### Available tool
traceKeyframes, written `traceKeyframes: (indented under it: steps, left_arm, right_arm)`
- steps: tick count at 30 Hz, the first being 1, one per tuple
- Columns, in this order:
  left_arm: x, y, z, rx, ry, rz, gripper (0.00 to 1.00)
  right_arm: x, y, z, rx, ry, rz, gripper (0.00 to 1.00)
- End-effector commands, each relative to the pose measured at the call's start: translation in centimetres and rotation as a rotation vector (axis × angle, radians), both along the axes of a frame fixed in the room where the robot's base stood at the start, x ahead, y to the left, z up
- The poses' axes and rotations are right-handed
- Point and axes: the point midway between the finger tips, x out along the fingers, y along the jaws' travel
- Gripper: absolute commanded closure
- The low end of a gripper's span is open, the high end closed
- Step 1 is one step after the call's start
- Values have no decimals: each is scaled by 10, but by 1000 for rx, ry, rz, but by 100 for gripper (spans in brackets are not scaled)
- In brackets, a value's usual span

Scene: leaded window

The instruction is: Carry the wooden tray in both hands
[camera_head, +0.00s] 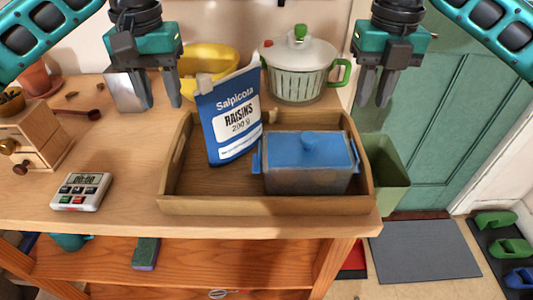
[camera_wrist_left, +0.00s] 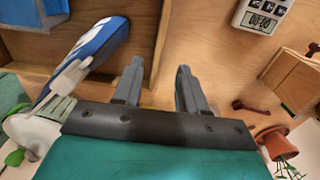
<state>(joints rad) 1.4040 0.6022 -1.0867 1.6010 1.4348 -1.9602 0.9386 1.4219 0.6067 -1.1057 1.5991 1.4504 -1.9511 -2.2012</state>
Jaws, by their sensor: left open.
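The wooden tray (camera_head: 262,206) lies on the table top. A blue raisins bag (camera_head: 230,115) stands tilted in its left half, and a grey dish with a blue lid (camera_head: 305,165) sits in its right half. My left gripper (camera_head: 162,104) is open and empty, above the tray's back left corner and apart from it. In the left wrist view its two fingers (camera_wrist_left: 160,88) are spread, with the tray's side wall (camera_wrist_left: 164,40) showing beyond them. My right gripper (camera_head: 374,102) hangs beyond the tray's back right corner, fingers apart and empty.
A white pot with green handles (camera_head: 298,70) and a yellow bowl (camera_head: 207,68) stand behind the tray. A timer (camera_head: 81,191) and a small wooden drawer box (camera_head: 32,135) are to its left. A green bin (camera_head: 388,175) stands right of the table. The table between timer and tray is clear.

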Motion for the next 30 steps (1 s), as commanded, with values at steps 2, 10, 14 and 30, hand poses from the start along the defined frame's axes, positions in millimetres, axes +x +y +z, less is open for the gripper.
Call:
traceKeyframes:
  steps: [2,10,14,30]
  left_arm:
    - [0,0,-1,0,1,0,58]
    - [0,0,-32,1,3,0,58]
    - [-1,1,-58,1,3,1,58]
    - [0,1,-128,1,1,2,58]
  right_arm:
    - [0,0,-1,0,1,0,76]
    - [-1,-1,-32,-1,4,0,76]
    - [-1,0,-58,-1,5,0,76]
    - [0,-1,-128,-1,1,-2,76]
